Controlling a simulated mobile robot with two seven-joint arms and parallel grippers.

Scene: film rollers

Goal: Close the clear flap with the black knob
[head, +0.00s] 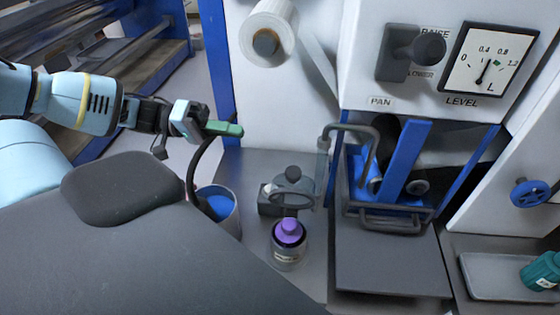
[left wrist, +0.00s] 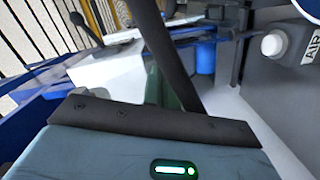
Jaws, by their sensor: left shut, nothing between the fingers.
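A dark round knob (head: 293,172) stands above a small grey box on the bench, beside a grey ring. A see-through greyish strip (head: 322,168) stands upright just right of it. I cannot tell for sure whether this strip is the clear flap or how far the flap is open. My left gripper (head: 238,130) has green fingers, shut and empty, in the air up and left of the knob and apart from it. In the left wrist view its dark green fingers (left wrist: 168,92) show partly, behind a dark bar. My right gripper is not in view.
A bottle with a purple cap (head: 289,231) stands in front of the ring. A blue-filled bucket (head: 219,205) is to the left. A bent grey handle (head: 352,128) juts near the blue-framed pan. A white roll (head: 268,40) hangs above. A teal bottle (head: 542,271) lies at right.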

